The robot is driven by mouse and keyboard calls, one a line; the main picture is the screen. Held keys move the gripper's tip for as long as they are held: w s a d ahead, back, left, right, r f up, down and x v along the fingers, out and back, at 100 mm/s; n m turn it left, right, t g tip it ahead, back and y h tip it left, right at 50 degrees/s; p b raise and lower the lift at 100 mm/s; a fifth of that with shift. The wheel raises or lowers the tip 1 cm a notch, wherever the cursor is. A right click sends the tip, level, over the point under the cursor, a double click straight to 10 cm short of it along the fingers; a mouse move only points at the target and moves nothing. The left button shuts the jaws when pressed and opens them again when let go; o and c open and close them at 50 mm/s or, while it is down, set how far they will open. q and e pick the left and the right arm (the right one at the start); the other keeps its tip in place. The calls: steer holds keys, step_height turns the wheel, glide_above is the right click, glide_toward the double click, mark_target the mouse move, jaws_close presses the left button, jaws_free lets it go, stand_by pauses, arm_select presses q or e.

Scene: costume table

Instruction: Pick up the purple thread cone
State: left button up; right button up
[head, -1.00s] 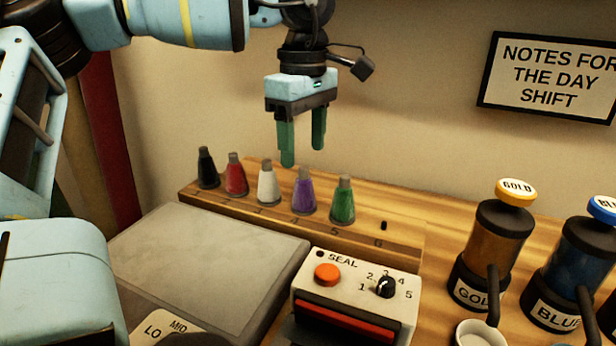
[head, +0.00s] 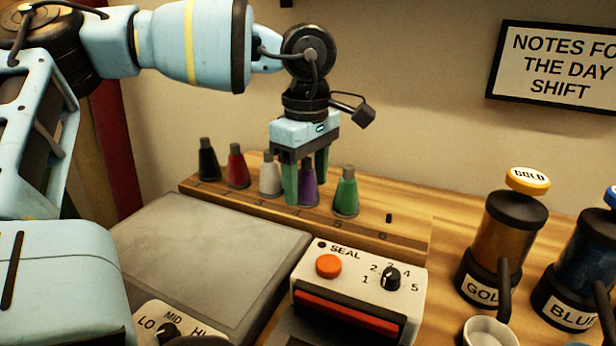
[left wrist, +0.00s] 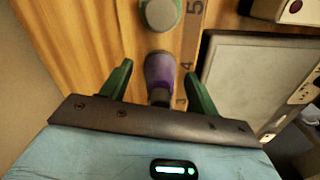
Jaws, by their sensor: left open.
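The purple thread cone (head: 308,188) stands upright on the wooden rack, between the white and green cones. My left gripper (head: 305,185) is open, pointing down, with its green fingers lowered around the cone's place; one finger covers part of the cone in the head view. In the left wrist view the purple cone (left wrist: 160,75) shows between the two spread fingers (left wrist: 158,88), with a gap on each side. I see no contact between fingers and cone. My right gripper is not in view.
The green cone (head: 345,193) is close on the right, the white cone (head: 270,176) close on the left. Red (head: 237,167) and black (head: 208,161) cones stand further left. The sealer box (head: 358,290) and a grey plate (head: 210,255) lie in front.

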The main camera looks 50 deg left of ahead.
arm_select(q)
steer(key=c, duration=0.9)
steer(key=shift+c, duration=0.8)
steer(key=shift+r, duration=0.15)
step_height(320, 180, up, 18)
steer(key=p, duration=0.4)
